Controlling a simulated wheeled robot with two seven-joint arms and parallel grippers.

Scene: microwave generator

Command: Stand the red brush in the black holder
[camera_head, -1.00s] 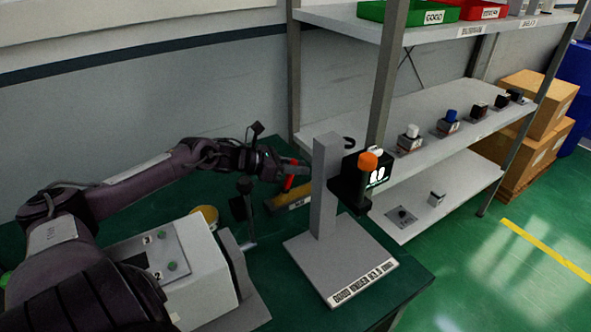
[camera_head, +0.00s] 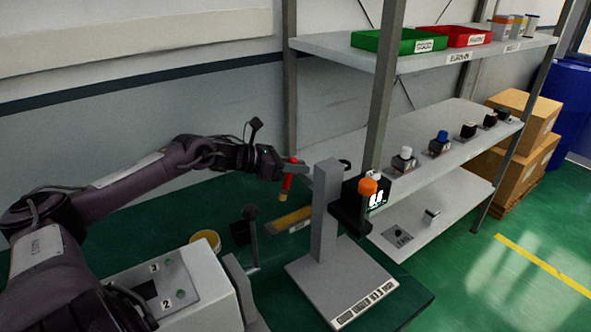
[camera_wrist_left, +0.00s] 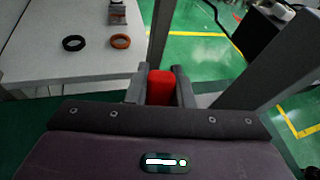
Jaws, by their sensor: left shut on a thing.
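My left gripper (camera_head: 283,168) is shut on the red brush (camera_head: 287,182). It holds the brush roughly upright above the green table, with the lighter end down. In the left wrist view the red end of the brush (camera_wrist_left: 160,86) sits between the two fingers (camera_wrist_left: 159,84). A small black block, which looks like the black holder (camera_head: 240,232), stands on the table, left of and below the brush and partly behind a black lever. Its opening cannot be made out. My right gripper is not in view.
A grey stand (camera_head: 325,215) with a black, orange-topped device (camera_head: 366,190) is close right of the gripper. A yellow strip (camera_head: 292,219) lies below the brush. A yellow round container (camera_head: 207,239) and a grey control box (camera_head: 180,285) are nearer. A shelf (camera_head: 450,150) stands right.

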